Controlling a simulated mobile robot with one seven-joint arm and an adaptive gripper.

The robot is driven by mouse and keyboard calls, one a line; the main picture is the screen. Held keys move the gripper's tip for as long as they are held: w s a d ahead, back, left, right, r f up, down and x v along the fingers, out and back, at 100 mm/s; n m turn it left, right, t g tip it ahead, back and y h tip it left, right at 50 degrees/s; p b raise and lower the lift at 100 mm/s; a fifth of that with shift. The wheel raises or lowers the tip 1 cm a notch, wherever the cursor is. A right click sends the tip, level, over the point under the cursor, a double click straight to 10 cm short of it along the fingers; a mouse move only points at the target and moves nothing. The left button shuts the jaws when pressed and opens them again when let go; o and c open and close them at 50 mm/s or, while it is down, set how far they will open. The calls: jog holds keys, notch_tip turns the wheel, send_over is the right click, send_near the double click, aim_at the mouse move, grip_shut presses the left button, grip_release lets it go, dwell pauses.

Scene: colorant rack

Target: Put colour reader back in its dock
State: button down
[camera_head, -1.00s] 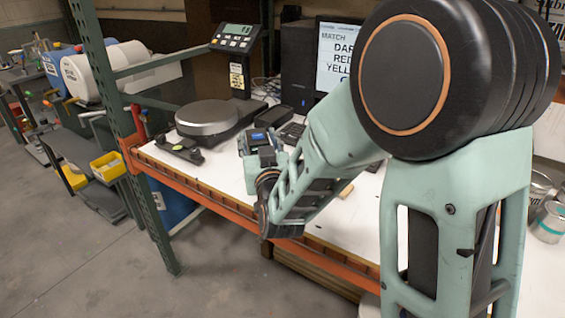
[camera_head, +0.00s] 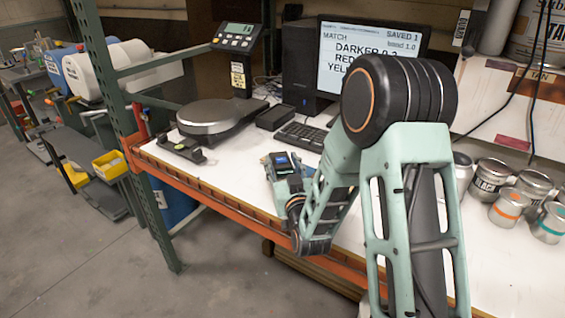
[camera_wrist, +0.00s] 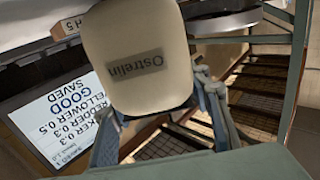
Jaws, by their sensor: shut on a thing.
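The colour reader (camera_head: 281,161), a small device with a blue lit screen, is in my gripper (camera_head: 277,170) above the white bench. In the wrist view a pale cream body with an "Ostrelin" label (camera_wrist: 137,68) fills the space between the fingers; I take it to be the reader. The gripper (camera_wrist: 163,120) is shut on it, one finger on each side. A low black box (camera_head: 275,116) lies behind the gripper, between the scale and the keyboard; it may be the dock, but I cannot tell. The reader is apart from it.
A round-plate scale (camera_head: 208,116) stands left, with a black fixture (camera_head: 181,149) before it. The keyboard (camera_head: 303,136) and monitor (camera_head: 370,55) are behind. Several paint cans (camera_head: 490,180) stand right. An orange beam (camera_head: 215,200) edges the bench. The white surface left of the gripper is clear.

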dwell(0.4)
jog(key=c, duration=1)
grip_release()
jog(key=shift+f, duration=0.1)
jog(key=shift+c, duration=0.2)
jog(key=shift+r, duration=0.2)
jog(key=s, duration=0.3)
jog(key=s+d+b, duration=0.1)
jog(key=s, duration=0.2)
jog(key=shift+d+f, duration=0.15)
jog(key=shift+f, duration=0.05)
jog(key=s+p, duration=0.3)
jog(key=shift+d+r+p, duration=0.3)
jog(key=shift+d+r, duration=0.05)
jog(key=shift+s+p, duration=0.2)
jog(key=shift+p, duration=0.85)
jog(key=shift+s+p, duration=0.1)
jog(key=shift+p, duration=0.35)
